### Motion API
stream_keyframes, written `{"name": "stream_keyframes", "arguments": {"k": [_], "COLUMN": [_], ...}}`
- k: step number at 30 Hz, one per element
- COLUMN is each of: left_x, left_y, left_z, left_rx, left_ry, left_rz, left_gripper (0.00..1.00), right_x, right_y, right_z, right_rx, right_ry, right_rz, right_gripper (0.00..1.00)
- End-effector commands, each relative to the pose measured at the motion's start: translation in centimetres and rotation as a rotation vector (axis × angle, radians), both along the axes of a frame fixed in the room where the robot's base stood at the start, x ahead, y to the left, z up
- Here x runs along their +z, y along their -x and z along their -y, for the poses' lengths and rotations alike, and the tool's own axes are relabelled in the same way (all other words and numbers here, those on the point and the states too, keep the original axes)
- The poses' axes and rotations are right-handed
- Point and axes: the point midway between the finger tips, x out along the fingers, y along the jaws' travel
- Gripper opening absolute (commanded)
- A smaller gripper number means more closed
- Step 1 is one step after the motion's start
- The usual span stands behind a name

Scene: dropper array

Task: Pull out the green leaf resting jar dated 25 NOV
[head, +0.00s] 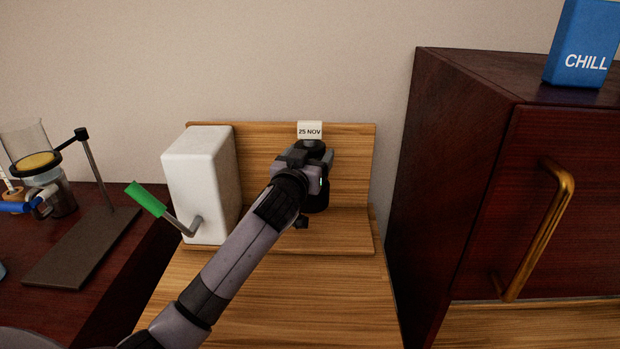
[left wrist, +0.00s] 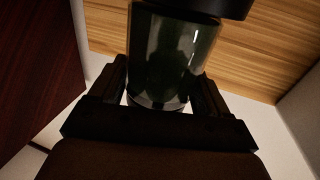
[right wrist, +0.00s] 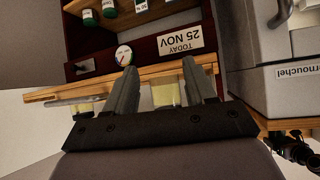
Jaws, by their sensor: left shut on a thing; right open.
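My left gripper (head: 316,172) is shut around a dark green glass jar with a black lid, in front of the wooden backboard. The jar's lid (head: 310,146) shows just above the gripper in the head view, and most of its body is hidden there. In the left wrist view the jar's glass (left wrist: 172,55) fills the space between the fingers. A small white tag reading 25 NOV (head: 309,130) is directly behind and above the jar. My right gripper (right wrist: 158,75) is open in the right wrist view and is not seen in the head view.
A white block (head: 197,185) with a green-handled lever (head: 147,199) stands left of the jar. A dark red cabinet (head: 465,150) with a brass handle rises on the right. The right wrist view shows an upside-down TODAY 25 NOV sign (right wrist: 180,42) and shelved bottles.

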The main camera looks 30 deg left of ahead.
Motion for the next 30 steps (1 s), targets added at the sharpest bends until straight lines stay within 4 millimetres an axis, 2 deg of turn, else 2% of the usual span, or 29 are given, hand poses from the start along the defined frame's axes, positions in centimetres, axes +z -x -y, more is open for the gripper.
{"name": "stream_keyframes", "arguments": {"k": [1,15,30], "left_x": [0.6,2.9,3.4], "left_y": [0.0,0.0,0.0], "left_z": [0.0,0.0,0.0], "left_rx": [0.000,0.000,-0.001], "left_ry": [-0.001,0.000,-0.001], "left_rz": [0.006,0.007,0.004], "left_gripper": [0.35,0.35,0.35], "right_x": [0.1,0.2,0.2], "right_y": [0.0,0.0,0.0], "right_z": [0.0,0.0,0.0], "right_rx": [0.000,0.000,0.000], "right_ry": [0.000,0.000,0.000], "right_rz": [0.000,-0.001,-0.002], "right_gripper": [0.55,0.55,0.55]}}
